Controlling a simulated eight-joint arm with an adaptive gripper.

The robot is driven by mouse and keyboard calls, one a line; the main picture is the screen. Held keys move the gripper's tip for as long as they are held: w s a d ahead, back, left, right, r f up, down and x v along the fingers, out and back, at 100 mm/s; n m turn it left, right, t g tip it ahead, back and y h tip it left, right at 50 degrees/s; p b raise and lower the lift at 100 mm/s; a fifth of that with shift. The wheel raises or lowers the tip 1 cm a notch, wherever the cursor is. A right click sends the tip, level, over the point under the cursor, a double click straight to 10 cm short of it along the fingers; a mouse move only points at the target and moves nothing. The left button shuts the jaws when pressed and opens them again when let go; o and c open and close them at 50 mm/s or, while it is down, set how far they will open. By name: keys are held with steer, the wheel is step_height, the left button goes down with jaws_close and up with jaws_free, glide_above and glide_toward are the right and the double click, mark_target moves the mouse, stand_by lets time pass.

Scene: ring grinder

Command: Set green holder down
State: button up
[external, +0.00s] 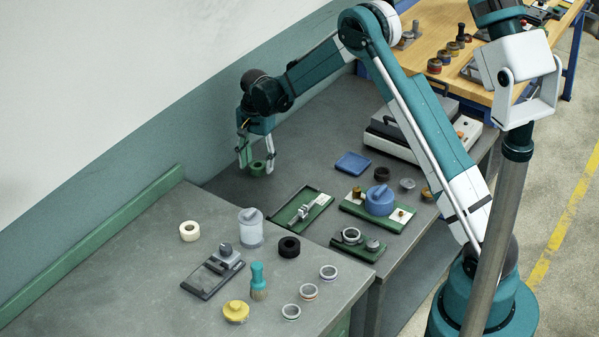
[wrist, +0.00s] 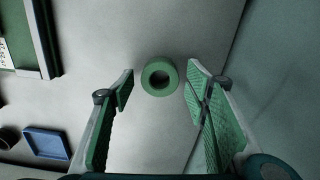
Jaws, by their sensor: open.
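The green holder (wrist: 160,76) is a short green ring with a dark centre hole. In the wrist view it sits on the grey bench top, between and just past my open fingertips, with a gap on each side. My gripper (wrist: 158,86) is open, its green-padded fingers spread. In the external view the green holder (external: 257,168) shows low between the fingers of my gripper (external: 256,166), near the back edge of the grey bench. Any small height between the ring and the bench is hard to tell.
A blue tray (external: 353,164) and a green tray with a metal tool (external: 303,209) lie to the right and front. A green board carries a blue round device (external: 380,200). A white-and-grey machine (external: 394,137) stands behind. Bare bench surrounds the green holder.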

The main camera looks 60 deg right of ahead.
mark_target(258, 164)
steer(key=shift+r, duration=0.15)
step_height(258, 164, up, 12)
stand_by(0.7)
stand_by(0.5)
